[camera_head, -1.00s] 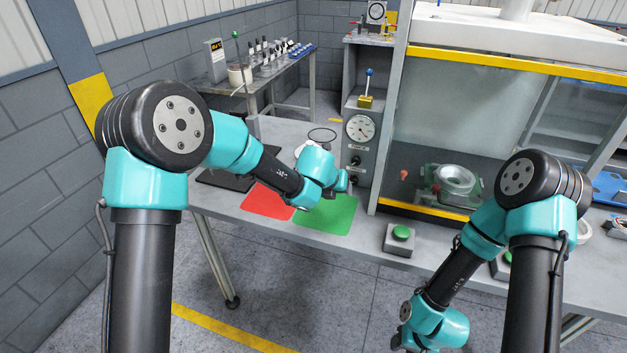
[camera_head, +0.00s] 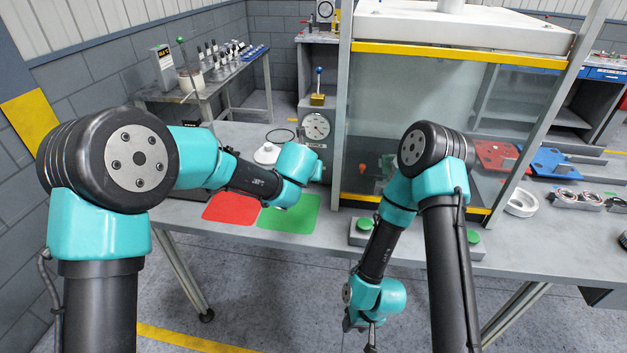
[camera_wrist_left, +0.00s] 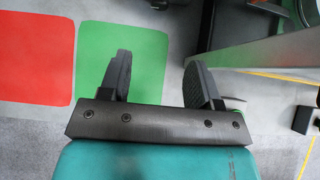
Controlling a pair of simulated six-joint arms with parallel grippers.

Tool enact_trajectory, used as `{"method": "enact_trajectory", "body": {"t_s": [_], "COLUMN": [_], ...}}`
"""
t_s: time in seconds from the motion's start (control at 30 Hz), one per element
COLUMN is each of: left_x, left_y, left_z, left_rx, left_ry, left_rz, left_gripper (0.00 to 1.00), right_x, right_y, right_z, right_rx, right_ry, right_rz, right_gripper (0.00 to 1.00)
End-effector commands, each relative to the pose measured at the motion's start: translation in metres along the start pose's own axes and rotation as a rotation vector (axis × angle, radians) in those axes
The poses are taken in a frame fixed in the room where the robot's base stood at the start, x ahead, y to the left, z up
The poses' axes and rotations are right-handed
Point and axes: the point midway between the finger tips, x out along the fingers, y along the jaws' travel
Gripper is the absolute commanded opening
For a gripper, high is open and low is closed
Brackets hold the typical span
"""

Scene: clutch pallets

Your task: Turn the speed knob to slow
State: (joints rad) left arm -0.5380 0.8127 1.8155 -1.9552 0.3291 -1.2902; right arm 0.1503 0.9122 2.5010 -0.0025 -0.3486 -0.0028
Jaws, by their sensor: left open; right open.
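My right gripper (camera_head: 371,340) hangs low in front of the bench, open and empty.
A red mat (camera_head: 232,208) lies left of the green one. Green push buttons (camera_head: 365,224) sit along the bench's front edge. The press (camera_head: 410,90) stands right of the box, with a frame post close beside it. Red and blue pallets (camera_head: 540,163) lie further right.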

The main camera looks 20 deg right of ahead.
Motion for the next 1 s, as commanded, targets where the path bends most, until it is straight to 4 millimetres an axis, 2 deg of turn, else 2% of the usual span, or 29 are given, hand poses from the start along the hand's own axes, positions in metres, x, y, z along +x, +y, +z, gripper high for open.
{"method": "enact_trajectory", "body": {"t_s": [0.7, 1.0], "left_x": [0.108, 0.148], "left_y": [0.000, 0.000], "left_z": [-0.001, -0.001], "left_rx": [-0.001, 0.000], "left_ry": [0.002, 0.001], "left_rz": [0.000, -0.001], "left_gripper": [0.57, 0.57], "right_x": [0.000, 0.000], "right_y": [0.000, 0.000], "right_z": [0.000, 0.000], "right_rx": [0.000, 0.000], "right_ry": [0.000, 0.000], "right_rz": [0.000, 0.000], "right_gripper": [0.43, 0.43]}}
